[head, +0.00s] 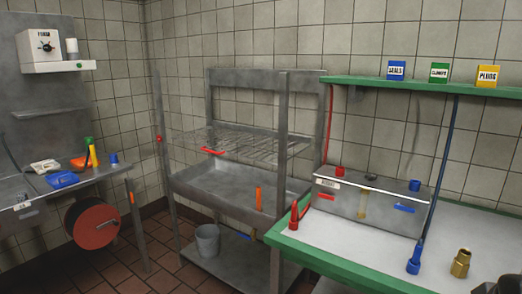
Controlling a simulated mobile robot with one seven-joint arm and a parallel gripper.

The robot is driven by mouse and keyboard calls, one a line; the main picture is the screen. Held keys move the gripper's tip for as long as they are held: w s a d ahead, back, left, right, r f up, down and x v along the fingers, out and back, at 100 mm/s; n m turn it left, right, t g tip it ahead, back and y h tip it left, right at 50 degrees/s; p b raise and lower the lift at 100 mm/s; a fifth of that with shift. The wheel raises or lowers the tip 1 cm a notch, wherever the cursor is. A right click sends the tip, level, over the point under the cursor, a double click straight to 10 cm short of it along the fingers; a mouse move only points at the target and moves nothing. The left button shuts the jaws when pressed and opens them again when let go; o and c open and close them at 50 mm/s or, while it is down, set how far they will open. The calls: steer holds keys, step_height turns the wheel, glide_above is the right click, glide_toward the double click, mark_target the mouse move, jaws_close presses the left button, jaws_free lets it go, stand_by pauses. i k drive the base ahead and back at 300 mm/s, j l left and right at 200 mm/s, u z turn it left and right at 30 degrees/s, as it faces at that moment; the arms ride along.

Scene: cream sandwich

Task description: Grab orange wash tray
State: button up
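An orange tray (79,164), small in the head view, sits on the metal counter at the left. A yellow upright object (93,155) with a green-topped item beside it stands at the tray and partly covers it. A blue tray (62,180) lies just in front of it, and a pale tray (45,166) lies to its left. My gripper is not in view, so its state and its distance from the orange tray do not show.
A red reel (92,223) hangs under the left counter's front edge. A metal rack with a basin (215,190) stands in the middle, with a bucket (207,240) on its lower shelf. A green-edged table (345,262) fills the right foreground. Tiled floor shows between counter and rack.

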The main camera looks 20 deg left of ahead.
mark_target(79, 163)
steer(key=u, duration=2.1)
